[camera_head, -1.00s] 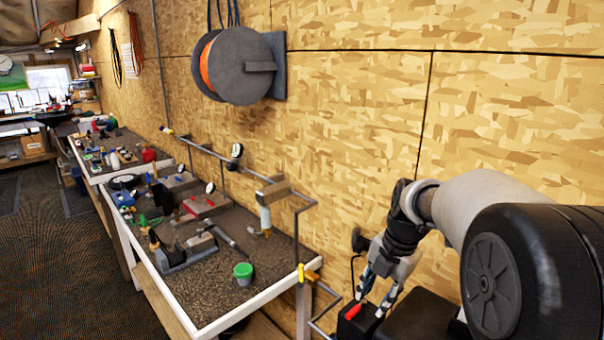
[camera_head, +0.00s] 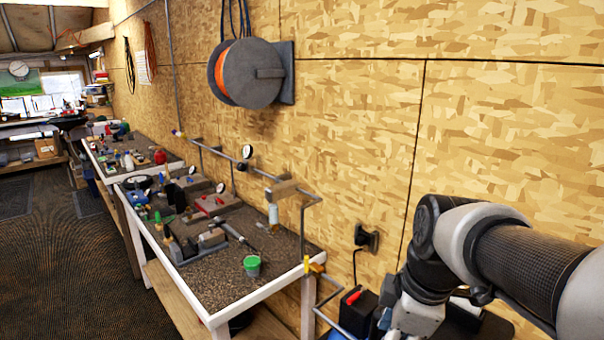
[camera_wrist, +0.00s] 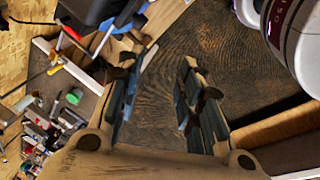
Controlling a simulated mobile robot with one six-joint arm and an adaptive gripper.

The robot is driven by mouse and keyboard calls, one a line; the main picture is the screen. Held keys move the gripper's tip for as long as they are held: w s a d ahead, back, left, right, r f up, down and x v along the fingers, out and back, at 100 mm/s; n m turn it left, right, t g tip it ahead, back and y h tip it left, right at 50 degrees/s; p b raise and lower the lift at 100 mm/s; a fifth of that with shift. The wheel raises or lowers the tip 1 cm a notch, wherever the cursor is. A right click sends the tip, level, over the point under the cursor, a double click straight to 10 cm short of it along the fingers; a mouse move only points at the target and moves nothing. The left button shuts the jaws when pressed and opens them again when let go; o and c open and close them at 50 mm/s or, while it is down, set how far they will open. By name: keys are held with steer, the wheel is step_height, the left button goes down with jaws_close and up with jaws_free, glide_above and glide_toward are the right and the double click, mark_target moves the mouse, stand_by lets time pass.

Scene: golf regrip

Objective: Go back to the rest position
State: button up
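My arm comes in from the right edge of the head view and bends downward at the wrist. My gripper (camera_head: 384,322) is at the bottom edge there, mostly cut off, to the right of the bench. In the wrist view my gripper (camera_wrist: 160,78) has its two fingers well apart with nothing between them. Dark patterned floor shows behind them.
The workbench (camera_head: 277,282) holds several tools and a green cup (camera_head: 252,265). A black box with a red item (camera_head: 354,297) is close to my gripper. A hose reel (camera_head: 255,73) hangs on the wooden wall. The floor at left is clear.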

steer(key=s+f+m+t, duration=0.1)
steer(key=s+f+m, duration=0.1)
steer(key=s+m, duration=1.2)
steer(key=shift+s+a+f+t+h, duration=0.2)
steer(key=shift+s+a+t+h, duration=0.15)
steer(key=shift+s, duration=0.45)
stand_by(0.6)
